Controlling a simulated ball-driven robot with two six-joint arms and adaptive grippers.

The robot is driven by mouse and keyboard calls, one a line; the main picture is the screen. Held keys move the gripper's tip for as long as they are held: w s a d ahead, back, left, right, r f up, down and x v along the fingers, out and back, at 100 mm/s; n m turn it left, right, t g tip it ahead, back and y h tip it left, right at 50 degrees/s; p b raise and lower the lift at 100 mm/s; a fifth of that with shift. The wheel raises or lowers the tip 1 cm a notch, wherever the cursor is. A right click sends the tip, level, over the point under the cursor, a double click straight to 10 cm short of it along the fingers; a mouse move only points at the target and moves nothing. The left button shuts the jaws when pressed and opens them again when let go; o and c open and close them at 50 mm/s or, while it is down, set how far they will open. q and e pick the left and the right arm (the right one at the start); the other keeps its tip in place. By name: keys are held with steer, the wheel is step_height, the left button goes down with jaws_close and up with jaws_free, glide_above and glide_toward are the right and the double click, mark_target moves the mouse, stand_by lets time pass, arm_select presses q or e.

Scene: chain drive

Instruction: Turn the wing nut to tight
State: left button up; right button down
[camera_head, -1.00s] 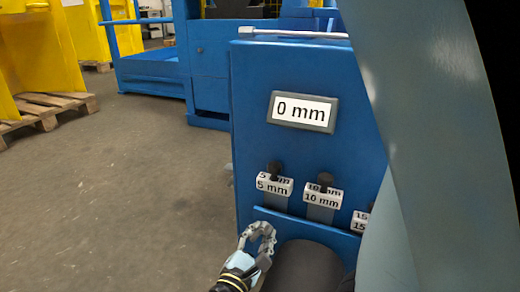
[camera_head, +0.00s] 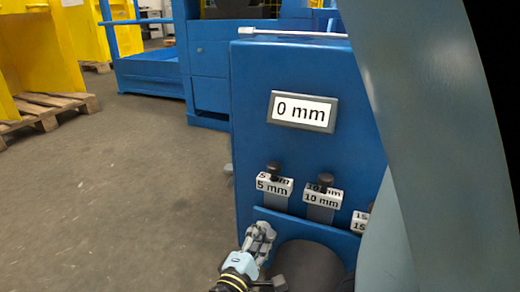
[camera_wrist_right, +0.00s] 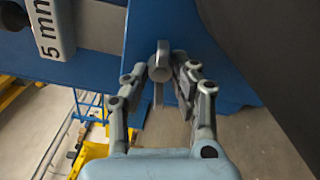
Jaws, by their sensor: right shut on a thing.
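The wing nut (camera_wrist_right: 160,66) shows in the right wrist view as a small grey part with a rounded end and a thin wing, in front of the blue panel's edge. My right gripper (camera_wrist_right: 166,72) has its two fingers on either side of it, shut on it. In the head view my right gripper (camera_head: 262,232) is at the lower front of the blue panel (camera_head: 260,130), below the 5 mm tag. The wing nut is hidden there behind the fingers. My left gripper is not in view.
A display reading 0 mm (camera_head: 302,111) is on the panel. Tags for 5 mm (camera_head: 273,187) and 10 mm (camera_head: 322,197) hang below it, with a partly hidden 15 mm tag (camera_head: 361,222). A dark round part (camera_head: 305,262) is close beside the gripper.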

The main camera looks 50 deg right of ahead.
steer(key=shift+s+f, duration=0.15)
stand_by(0.3)
steer(key=c, duration=1.3)
jaws_free()
